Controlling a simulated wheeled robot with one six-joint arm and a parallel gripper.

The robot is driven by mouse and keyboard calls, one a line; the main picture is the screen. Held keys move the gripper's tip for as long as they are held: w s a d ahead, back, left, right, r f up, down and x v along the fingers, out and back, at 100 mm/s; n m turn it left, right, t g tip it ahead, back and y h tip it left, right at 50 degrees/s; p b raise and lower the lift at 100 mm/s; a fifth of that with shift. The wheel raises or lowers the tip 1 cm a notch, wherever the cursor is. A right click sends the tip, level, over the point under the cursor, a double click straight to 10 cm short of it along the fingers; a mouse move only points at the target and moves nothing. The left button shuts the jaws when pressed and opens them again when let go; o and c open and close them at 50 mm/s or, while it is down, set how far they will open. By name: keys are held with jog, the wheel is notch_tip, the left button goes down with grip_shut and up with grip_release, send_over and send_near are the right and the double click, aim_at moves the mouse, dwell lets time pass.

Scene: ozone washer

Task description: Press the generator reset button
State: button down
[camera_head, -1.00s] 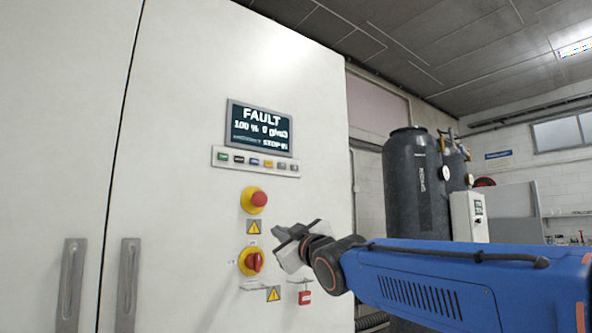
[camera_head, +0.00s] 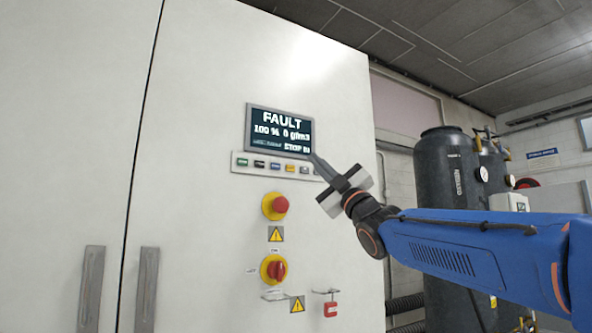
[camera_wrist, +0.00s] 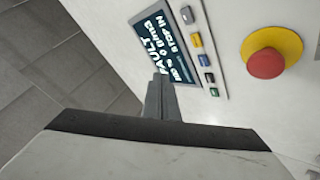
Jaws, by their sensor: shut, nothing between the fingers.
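A button strip (camera_head: 235,162) sits below the display (camera_head: 249,128) on the white cabinet. It carries several small buttons, among them a green button (camera_head: 242,162), a blue button (camera_head: 275,167) and a yellow button (camera_head: 290,169). Their labels are too small to read, so I cannot tell which one is reset. The display reads "FAULT" and 100 %. My gripper (camera_head: 314,160) is shut and empty, its tips in front of the strip's right end, hiding part of it. In the wrist view my gripper (camera_wrist: 160,88) overlaps the display (camera_wrist: 160,25), beside the button row; contact cannot be told.
A red emergency-stop button (camera_head: 280,205) on a yellow base sits below the strip. A red rotary switch (camera_head: 277,270) and a red padlock (camera_head: 331,309) are lower. Two door handles (camera_head: 92,290) are at left. Dark tanks (camera_head: 447,190) stand behind my arm at right.

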jog(key=shift+w, duration=0.1)
jog(key=shift+w+a, duration=0.85)
jog(key=shift+w, duration=0.35)
jog(key=shift+w+a, duration=0.8)
jog(key=shift+w, duration=0.35)
jog(key=shift+w+a, duration=0.85)
jog(key=shift+w, duration=0.35)
jog(key=shift+w+a, duration=0.45)
jog(key=shift+w, duration=0.25)
dwell(0.4)
jog(key=shift+s, duration=0.1)
jog(key=shift+s+d, duration=0.45)
jog(key=shift+s, duration=0.15)
jog(key=shift+s, duration=0.1)
jog(key=shift+s+d, duration=0.7)
jog(key=shift+s, duration=0.3)
jog(key=shift+s+d, duration=0.7)
jog(key=shift+s, duration=0.25)
